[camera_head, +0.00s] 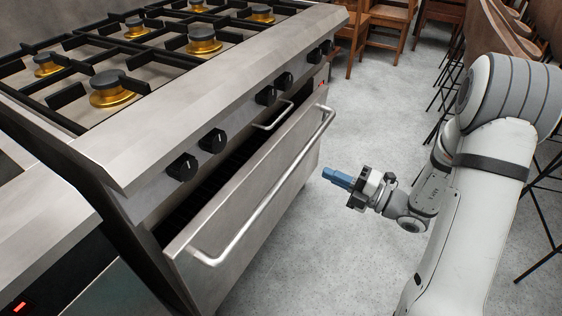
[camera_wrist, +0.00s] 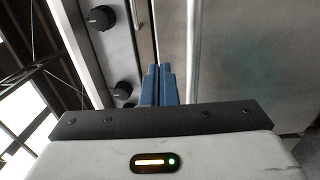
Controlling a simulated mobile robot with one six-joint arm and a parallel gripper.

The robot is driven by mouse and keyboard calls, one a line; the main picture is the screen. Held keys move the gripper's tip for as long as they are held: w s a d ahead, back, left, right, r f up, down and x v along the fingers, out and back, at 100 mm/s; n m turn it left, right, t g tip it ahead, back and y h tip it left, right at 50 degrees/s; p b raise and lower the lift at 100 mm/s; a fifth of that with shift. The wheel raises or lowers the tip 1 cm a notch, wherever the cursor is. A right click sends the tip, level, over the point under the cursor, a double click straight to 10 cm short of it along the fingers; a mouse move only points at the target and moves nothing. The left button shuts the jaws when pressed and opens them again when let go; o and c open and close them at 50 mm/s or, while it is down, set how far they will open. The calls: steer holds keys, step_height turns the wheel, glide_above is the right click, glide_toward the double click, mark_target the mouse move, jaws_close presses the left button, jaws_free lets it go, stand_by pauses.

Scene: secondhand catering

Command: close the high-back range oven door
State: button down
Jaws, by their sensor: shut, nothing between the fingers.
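The oven door (camera_head: 250,208) of the stainless steel range is partly open, tilted out at its top. A dark gap shows between it and the range front. A long bar handle (camera_head: 270,190) runs along the door's upper edge. My gripper (camera_head: 336,178), with blue fingers, is shut and empty, in front of the door's outer side and apart from it in the head view. In the wrist view, the shut fingers (camera_wrist: 159,82) point toward the range, with the door handle (camera_wrist: 193,50) just to their right and black knobs (camera_wrist: 101,18) to their left.
The range top (camera_head: 190,45) carries several brass burners and black grates. Black knobs (camera_head: 213,141) line the front panel above the door. Wooden chairs (camera_head: 385,30) stand at the back and stools at the right. The grey floor (camera_head: 370,120) in front of the range is clear.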

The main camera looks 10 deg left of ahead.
mark_target(275, 149)
steer(key=b+x, duration=0.5)
steer(key=x, duration=0.8)
steer(key=shift+w+a, duration=0.15)
steer(key=shift+a, duration=0.1)
